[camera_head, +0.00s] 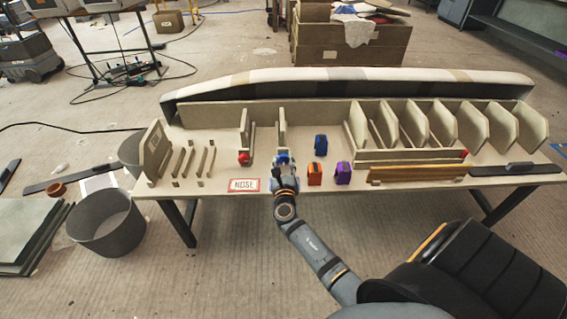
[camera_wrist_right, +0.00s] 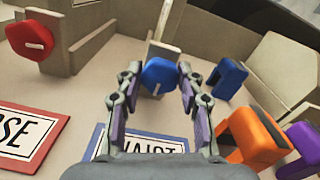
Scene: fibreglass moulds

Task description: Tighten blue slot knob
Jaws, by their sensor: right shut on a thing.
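The blue slot knob (camera_wrist_right: 160,74) sits at the front of a thin upright post (camera_wrist_right: 163,30) in the right wrist view. A short pale mark shows on its lower face. My right gripper (camera_wrist_right: 156,82) has one finger on each side of the knob and is shut on it. In the head view the right gripper (camera_head: 283,160) reaches the table's front edge and mostly hides the knob. My left gripper is not in view.
A red knob (camera_wrist_right: 30,38) and red-framed sign (camera_head: 244,185) are left of the gripper. Blue (camera_head: 320,145), orange (camera_head: 314,174) and purple (camera_head: 343,173) clamps stand close on the right. A blue-framed sign (camera_wrist_right: 140,140) lies below. Upright panels (camera_head: 387,124) fill the table's right side.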

